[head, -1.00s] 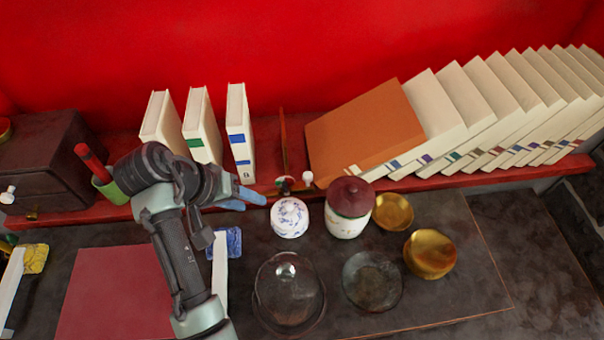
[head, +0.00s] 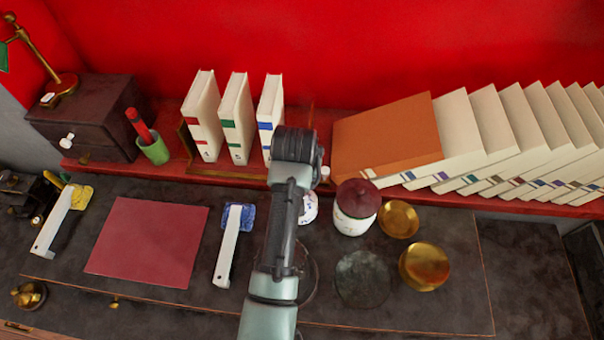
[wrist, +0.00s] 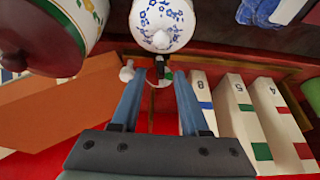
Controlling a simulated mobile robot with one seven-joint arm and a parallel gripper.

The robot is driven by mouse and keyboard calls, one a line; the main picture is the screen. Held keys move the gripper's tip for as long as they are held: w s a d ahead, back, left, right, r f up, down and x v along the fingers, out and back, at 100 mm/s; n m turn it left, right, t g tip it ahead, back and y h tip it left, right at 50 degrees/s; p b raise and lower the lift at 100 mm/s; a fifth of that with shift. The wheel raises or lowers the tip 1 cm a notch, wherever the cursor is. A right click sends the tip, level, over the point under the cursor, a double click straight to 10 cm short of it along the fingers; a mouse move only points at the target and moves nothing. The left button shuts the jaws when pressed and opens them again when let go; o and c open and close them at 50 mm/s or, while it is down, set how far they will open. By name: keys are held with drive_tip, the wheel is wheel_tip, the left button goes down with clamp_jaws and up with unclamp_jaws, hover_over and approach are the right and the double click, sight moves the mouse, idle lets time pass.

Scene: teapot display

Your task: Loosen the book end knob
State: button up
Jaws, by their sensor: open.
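The thin upright book end (head: 311,117) stands right of the three white books, mostly hidden behind my arm in the head view. A small white knob (head: 325,173) shows low beside my arm. In the wrist view the white knob (wrist: 127,73) lies just outside the left finger. A small dark knob-like part (wrist: 160,66) on a rail shows between the fingertips. I cannot tell which of these is the book end knob. My gripper (wrist: 160,80) is open, with two blue fingers on either side of the dark part and nothing held. The head view hides the fingers.
White books (head: 238,118) stand to the left and an orange book (head: 388,135) leans to the right. The blue-patterned white pot (wrist: 162,22) is close to the fingertips. A lidded jar (head: 357,207) and brass bowls (head: 425,266) stand right of my arm.

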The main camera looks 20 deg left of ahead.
drive_tip(key=shift+x, duration=1.35)
clamp_jaws()
